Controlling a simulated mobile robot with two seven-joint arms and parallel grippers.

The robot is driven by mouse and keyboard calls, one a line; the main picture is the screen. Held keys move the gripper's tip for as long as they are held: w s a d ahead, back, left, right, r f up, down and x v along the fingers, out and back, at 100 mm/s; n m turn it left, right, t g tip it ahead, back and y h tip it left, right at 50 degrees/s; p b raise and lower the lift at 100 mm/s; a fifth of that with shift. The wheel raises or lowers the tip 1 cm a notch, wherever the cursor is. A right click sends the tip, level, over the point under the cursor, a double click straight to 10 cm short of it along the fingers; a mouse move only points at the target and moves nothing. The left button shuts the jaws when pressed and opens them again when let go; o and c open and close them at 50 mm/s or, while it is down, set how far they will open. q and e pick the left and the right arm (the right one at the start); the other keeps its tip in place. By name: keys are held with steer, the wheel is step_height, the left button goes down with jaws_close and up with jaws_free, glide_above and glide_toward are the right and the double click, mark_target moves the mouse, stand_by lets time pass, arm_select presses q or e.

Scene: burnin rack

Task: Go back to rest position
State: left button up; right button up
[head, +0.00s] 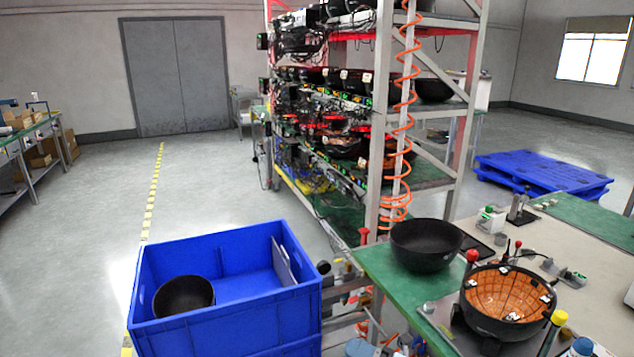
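Neither of my grippers shows in the head view, and I see no part of my arms that I can be sure of. A blue crate (215,338) stands at the lower middle with a black bowl (184,296) inside at its left. A second black bowl (426,246) sits on the green mat of the workbench at the right. An orange-lined black bowl (507,300) sits in a fixture at the lower right.
A tall metal rack (376,120) with wired devices and black bowls stands at the centre, with an orange coiled hose (402,120) hanging before it. A blue pallet (540,173) lies at the right. The floor (80,250) at the left is clear.

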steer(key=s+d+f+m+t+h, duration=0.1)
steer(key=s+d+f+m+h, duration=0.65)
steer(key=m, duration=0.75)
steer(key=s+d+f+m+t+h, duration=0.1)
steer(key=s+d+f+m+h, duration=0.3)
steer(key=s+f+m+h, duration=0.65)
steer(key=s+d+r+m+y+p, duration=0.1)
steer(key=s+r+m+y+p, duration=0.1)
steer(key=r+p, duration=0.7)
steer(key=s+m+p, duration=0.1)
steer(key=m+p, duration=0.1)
steer(key=p, duration=0.2)
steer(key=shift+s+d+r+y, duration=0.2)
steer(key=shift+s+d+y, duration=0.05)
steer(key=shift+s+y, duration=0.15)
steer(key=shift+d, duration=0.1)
